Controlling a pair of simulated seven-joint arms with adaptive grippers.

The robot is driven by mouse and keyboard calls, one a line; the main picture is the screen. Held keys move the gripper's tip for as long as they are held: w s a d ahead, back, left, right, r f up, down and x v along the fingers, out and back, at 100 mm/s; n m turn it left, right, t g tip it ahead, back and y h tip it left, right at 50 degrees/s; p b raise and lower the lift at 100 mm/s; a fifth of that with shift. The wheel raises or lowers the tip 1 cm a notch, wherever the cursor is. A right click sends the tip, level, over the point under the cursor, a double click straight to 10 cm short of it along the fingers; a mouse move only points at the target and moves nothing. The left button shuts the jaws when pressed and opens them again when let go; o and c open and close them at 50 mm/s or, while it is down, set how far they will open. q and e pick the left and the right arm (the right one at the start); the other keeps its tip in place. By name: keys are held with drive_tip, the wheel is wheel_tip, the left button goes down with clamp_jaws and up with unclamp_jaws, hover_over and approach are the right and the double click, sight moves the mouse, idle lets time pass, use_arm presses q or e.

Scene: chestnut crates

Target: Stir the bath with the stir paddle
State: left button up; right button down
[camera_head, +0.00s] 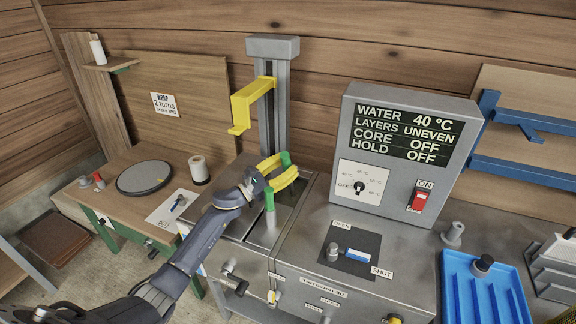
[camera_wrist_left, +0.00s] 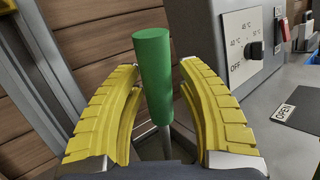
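The stir paddle's green handle (camera_wrist_left: 155,75) stands nearly upright between my left gripper's yellow fingers in the left wrist view, with a thin grey shaft below it. My left gripper (camera_wrist_left: 160,65) is open around the handle. A narrow gap shows on the right side; contact on the left is unclear. In the head view the left gripper (camera_head: 285,169) reaches over the bath (camera_head: 262,232), a grey tank with a narrow opening. Green parts of the handle (camera_head: 269,200) show above and below the fingers. The paddle's lower end is hidden. My right gripper is out of view.
A yellow bracket (camera_head: 249,102) on a grey column (camera_head: 282,90) rises behind the bath. A grey control box (camera_head: 400,165) stands right, reading 40 °C, layers uneven. A blue-handled valve (camera_head: 357,256) lies before it. A blue tray (camera_head: 455,285) is at right; a wooden bench (camera_head: 125,205) left.

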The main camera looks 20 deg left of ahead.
use_arm(q)
drive_tip(key=shift+o, duration=1.1)
drive_tip(key=shift+a, duration=0.15)
drive_tip(key=v, duration=0.7)
drive_tip(key=shift+s, duration=0.2)
drive_tip(key=shift+a+r, duration=0.1)
drive_tip(key=shift+a, duration=0.1)
